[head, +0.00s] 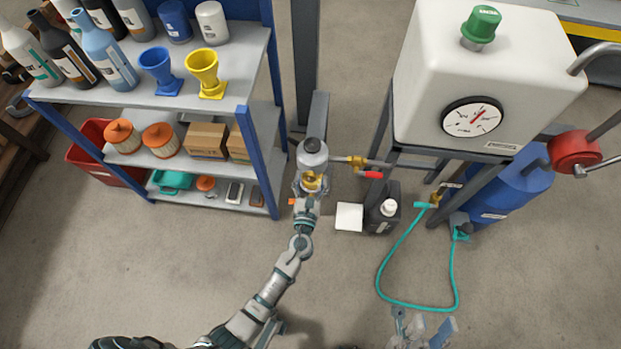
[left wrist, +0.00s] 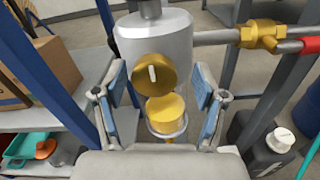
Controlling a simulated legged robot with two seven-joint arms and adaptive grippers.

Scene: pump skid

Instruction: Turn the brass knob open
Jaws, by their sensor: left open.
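The brass knob (left wrist: 155,75) sits on the front of a grey cylindrical housing (left wrist: 155,40). Its round face carries a short white mark that stands near upright in the left wrist view. In the head view my left gripper (head: 309,187) is at the housing (head: 312,155) and partly covers the brass. My right gripper (head: 424,328) is low in the head view, fingers apart and empty.
A pipe with a brass valve (head: 357,161) and red handle (head: 374,175) runs right from the housing. A shelf rack (head: 250,110) stands left. A dark jug (head: 382,212), white box (head: 349,216), teal hose (head: 410,307) and white tank (head: 440,60) are right.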

